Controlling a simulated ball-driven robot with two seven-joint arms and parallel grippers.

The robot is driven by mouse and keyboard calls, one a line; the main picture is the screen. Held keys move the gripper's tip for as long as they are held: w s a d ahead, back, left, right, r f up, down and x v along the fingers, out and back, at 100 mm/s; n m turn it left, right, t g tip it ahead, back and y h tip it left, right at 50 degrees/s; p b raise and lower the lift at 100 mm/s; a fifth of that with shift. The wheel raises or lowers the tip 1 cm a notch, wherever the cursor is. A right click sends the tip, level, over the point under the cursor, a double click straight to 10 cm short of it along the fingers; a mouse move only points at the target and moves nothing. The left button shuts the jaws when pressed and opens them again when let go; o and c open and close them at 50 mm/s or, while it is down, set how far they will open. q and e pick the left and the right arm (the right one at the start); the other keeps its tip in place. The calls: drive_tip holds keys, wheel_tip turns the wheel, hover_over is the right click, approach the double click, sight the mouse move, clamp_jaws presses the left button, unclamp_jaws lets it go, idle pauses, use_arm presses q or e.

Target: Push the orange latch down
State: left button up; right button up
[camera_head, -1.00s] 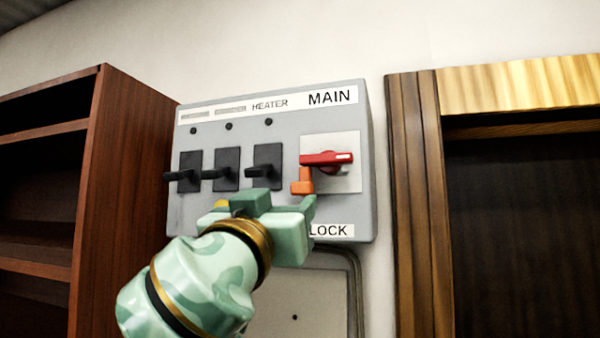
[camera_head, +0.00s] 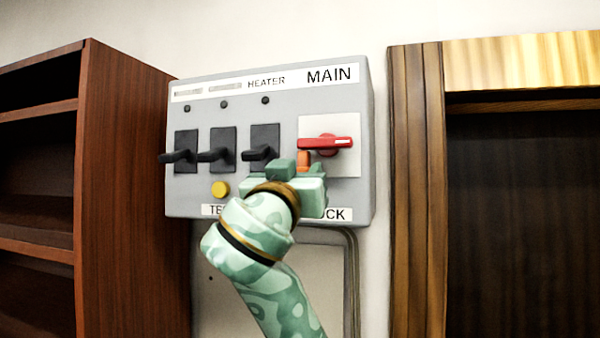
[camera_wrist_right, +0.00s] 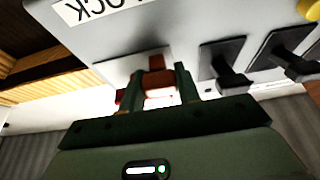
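The orange latch (camera_head: 304,159) sits on the grey panel just below the red rotary handle (camera_head: 325,142), which lies level on a white plate. My right gripper (camera_head: 303,168) is at the latch from below and in front, and hides its lower part. In the right wrist view the fingers (camera_wrist_right: 160,86) stand apart, one on each side of the orange-red latch (camera_wrist_right: 157,62). A firm grip does not show, and contact is hard to tell. My left gripper is not in view.
Several black toggle switches (camera_head: 223,150) lie left of the latch, the nearest close to my gripper. A yellow button (camera_head: 220,188) is at the lower left. A brown cabinet (camera_head: 125,170) stands left and a wooden frame (camera_head: 418,190) right.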

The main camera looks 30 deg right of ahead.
clamp_jaws()
wheel_tip(320, 180, down, 5)
drive_tip(key=b, duration=0.4)
drive_tip(key=shift+w+r+b, duration=0.1)
drive_tip(key=shift+b, duration=0.3)
drive_tip(key=o, duration=1.1)
unclamp_jaws()
drive_tip(key=shift+a+r, duration=0.1)
